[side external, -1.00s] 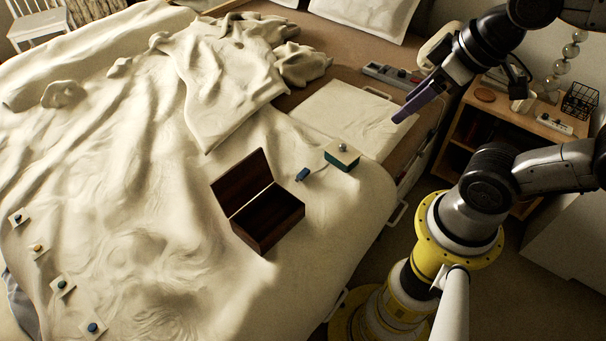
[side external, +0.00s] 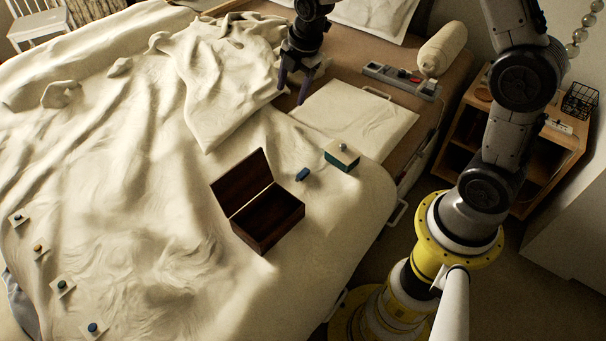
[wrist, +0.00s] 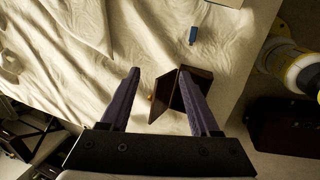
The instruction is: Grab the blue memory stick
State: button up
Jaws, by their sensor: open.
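The blue memory stick (side external: 302,174) lies on the cream bedding, between the dark wooden box and a small white-topped block. In the wrist view the stick (wrist: 193,35) shows near the top, beyond the fingertips. My gripper (side external: 292,94) is open and empty, with its two purple fingers pointing down over the bed, farther back than the stick. In the wrist view my gripper (wrist: 160,75) has its fingers apart, with part of the box between and beside them. The gripper is not touching the stick.
The open dark wooden box (side external: 268,218) stands just in front of the stick, its lid raised. The white-topped block (side external: 342,155) is close on the stick's right. A grey tray (side external: 400,80) lies at the back right. Several small knobbed tiles (side external: 62,286) lie at the left.

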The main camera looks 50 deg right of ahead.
notch_tip(320, 180, down, 9)
jog(key=d+g, duration=0.1)
jog(key=g, duration=0.2)
send_over(303, 173)
notch_tip(303, 173, down, 8)
jog(key=f, duration=0.6)
jog(key=shift+s+a+f, duration=0.15)
jog(key=shift+a+f, duration=0.05)
jog(key=shift+w+d+f, duration=0.1)
jog(key=shift+d+f, duration=0.05)
jog(key=shift+f, duration=1.4)
jog(key=shift+w+d+f, duration=0.1)
jog(key=shift+f, duration=1.45)
grip_shut()
